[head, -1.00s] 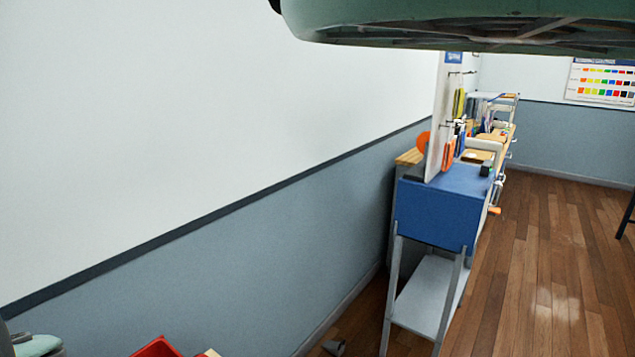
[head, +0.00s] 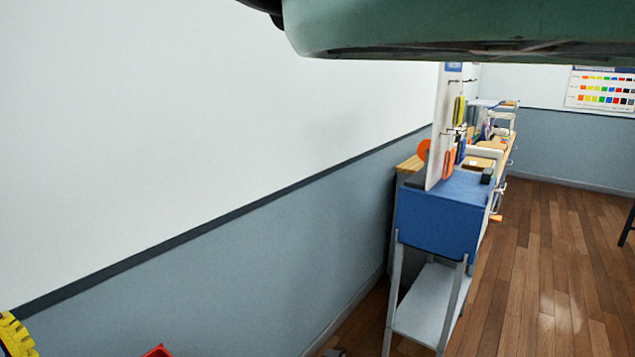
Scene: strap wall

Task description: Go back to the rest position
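My gripper is not in view. A large green part of my own body crosses the top of the head view and hides what lies behind it. The strap wall, a white upright panel (head: 438,125) seen nearly edge-on, stands on a blue workbench (head: 437,221). Orange (head: 448,165), yellow and blue straps hang from hooks on its right face.
A lower shelf (head: 427,300) spans the bench legs. More cluttered benches continue behind. A yellow thing (head: 14,336) and a red edge (head: 158,351) are cut off at the lower left. A colour chart (head: 602,88) hangs on the far wall. The wooden floor (head: 545,265) at right is open.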

